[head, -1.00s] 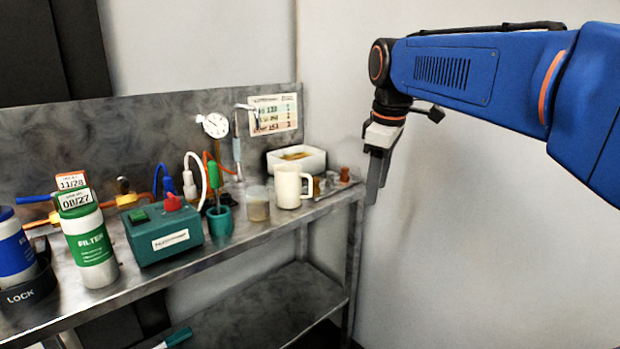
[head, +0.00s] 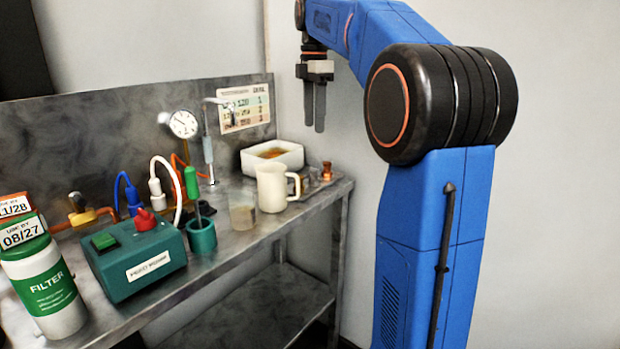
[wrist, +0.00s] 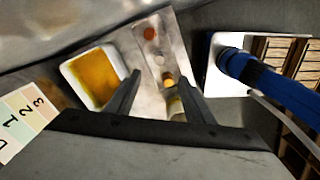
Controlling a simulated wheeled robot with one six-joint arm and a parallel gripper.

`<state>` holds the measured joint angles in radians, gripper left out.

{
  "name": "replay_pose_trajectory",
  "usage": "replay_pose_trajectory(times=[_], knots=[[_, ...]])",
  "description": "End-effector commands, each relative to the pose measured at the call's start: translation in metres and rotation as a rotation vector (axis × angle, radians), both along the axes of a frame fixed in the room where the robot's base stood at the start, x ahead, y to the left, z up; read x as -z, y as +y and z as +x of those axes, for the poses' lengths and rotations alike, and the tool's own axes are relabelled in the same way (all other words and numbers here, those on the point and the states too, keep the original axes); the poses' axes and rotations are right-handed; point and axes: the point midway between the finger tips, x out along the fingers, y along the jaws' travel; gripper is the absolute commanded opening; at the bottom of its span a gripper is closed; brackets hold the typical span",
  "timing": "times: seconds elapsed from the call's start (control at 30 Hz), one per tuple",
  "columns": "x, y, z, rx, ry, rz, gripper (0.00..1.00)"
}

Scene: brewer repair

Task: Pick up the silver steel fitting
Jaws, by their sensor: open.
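A narrow metal tray (wrist: 178,42) holds a row of small fittings and shows between my fingers in the wrist view. A small pale, silvery piece (wrist: 159,50) on it appears to be the silver steel fitting, but it is blurred. A copper fitting (wrist: 150,33) sits beyond it and a brass-coloured one (wrist: 168,79) nearer. In the head view the copper fitting (head: 327,171) stands at the bench's right end; I cannot make out the silver one there. My gripper (head: 314,128) is open and empty, pointing down, well above that end. Its fingers (wrist: 162,73) touch nothing.
A white tub (head: 256,165) of amber liquid stands behind a cream mug (head: 270,190) beside the fittings. A clear beaker (head: 242,215), teal cup (head: 201,236) and teal box (head: 135,262) stand further left. The wall (head: 340,150) bounds the bench's end.

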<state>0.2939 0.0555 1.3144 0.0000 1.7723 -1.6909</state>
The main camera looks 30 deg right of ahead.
Motion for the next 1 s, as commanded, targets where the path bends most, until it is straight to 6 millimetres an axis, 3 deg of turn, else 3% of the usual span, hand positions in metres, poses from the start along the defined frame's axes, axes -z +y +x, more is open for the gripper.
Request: replay_pose_trajectory(times=[0.4, 0.77, 1.0], knots=[[0.074, 0.001, -0.001, 0.001, 0.002, 0.0, 0.48], [0.103, 0.0, 0.0, 0.001, 0.0, 0.0, 0.48], [0.134, 0.0, 0.001, 0.002, 0.002, 0.0, 0.48]])
